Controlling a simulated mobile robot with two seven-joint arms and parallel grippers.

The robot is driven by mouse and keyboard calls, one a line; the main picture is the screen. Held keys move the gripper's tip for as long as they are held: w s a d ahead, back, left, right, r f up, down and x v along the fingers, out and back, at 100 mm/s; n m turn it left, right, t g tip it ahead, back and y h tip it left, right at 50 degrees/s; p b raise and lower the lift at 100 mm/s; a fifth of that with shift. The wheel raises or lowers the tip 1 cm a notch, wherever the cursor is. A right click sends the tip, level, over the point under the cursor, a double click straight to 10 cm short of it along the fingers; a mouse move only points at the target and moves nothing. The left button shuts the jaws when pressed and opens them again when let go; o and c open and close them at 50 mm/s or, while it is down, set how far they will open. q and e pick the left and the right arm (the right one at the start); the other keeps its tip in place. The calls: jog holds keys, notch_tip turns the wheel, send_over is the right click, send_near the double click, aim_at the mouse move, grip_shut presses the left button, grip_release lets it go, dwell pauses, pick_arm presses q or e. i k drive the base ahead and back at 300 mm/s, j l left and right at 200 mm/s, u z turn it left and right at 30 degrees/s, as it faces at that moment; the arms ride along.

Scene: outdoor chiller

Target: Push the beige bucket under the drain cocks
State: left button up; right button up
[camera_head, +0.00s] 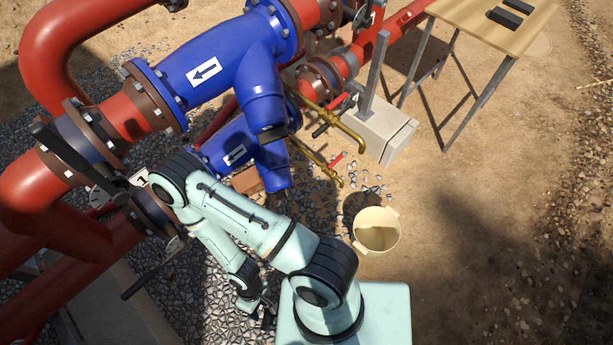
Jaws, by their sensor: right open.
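The beige bucket (376,217) stands upright on the ground right of centre, with two small lugs on its rim. The upper brass drain cock (343,126) has a red handle, and its spout ends above and left of the bucket in the picture. The lower brass drain cock (318,161), also with a red handle, ends farther left. The bucket is apart from both spouts in the picture. My right gripper (264,314) is small, dark and low in the picture, left of and below the bucket, apart from it. It is open. My left gripper is not in view.
Blue strainers (205,72) and red pipes (65,45) fill the upper left. A concrete block (385,135) with a post stands above the bucket. A wooden table (490,25) is at the upper right. Gravel lies under the pipes; bare ground right of the bucket is clear.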

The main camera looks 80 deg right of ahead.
aim_at(377, 230)
jog(key=z, duration=4.05)
jog(key=k+l+u, duration=0.25)
jog(key=k+l, duration=0.2)
jog(key=l+u, duration=0.15)
jog(key=u, duration=0.55)
jog(key=i+l+u, duration=0.2)
jog(key=l, duration=0.15)
jog(key=l+u, duration=0.15)
jog(key=l, duration=0.2)
jog(key=i+l+u, duration=0.2)
jog(key=l, duration=0.2)
jog(key=l+u, duration=0.1)
jog(key=l, duration=0.45)
jog(key=i+l, duration=0.15)
jog(key=l, duration=0.4)
jog(key=u, duration=0.05)
